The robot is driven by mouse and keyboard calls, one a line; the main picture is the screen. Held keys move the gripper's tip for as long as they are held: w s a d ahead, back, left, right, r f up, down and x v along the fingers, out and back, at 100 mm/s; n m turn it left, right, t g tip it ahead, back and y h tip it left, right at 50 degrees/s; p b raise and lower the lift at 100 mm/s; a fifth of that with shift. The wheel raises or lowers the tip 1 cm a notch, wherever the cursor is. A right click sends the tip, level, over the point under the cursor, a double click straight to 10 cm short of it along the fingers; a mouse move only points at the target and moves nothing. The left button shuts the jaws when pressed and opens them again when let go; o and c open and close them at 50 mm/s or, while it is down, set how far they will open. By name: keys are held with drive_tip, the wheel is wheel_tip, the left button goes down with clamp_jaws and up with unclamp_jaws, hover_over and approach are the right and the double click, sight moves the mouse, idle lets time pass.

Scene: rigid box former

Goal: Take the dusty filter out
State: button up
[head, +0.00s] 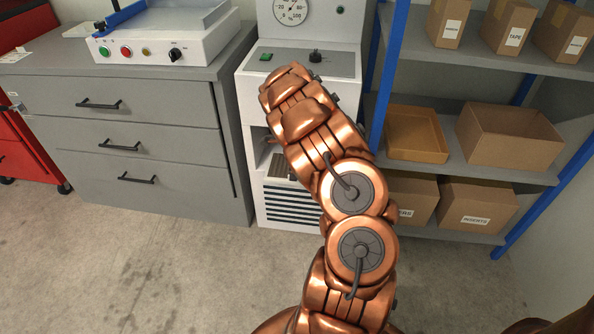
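The light grey machine (251,95) with a round gauge (292,10) stands at the centre back, behind my copper arm. Its front has a recessed opening (262,155) above a set of dark vent slots (289,208). A brownish, slatted piece (281,166) shows at the opening, partly covered by my arm; it may be the dusty filter, but I cannot tell for sure. My arm reaches up to the machine front, and its wrist end hides most of the opening. My gripper is hidden behind the arm, so its fingers and anything in them do not show.
A grey drawer cabinet (170,168) with a blue-edged device (160,45) stands left of the machine. A blue-posted shelf (480,50) with cardboard boxes (510,135) and an open tray (415,133) stands close on the right. The concrete floor (150,265) in front is clear.

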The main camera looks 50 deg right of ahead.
drive_tip(key=shift+f, duration=0.9)
clamp_jaws()
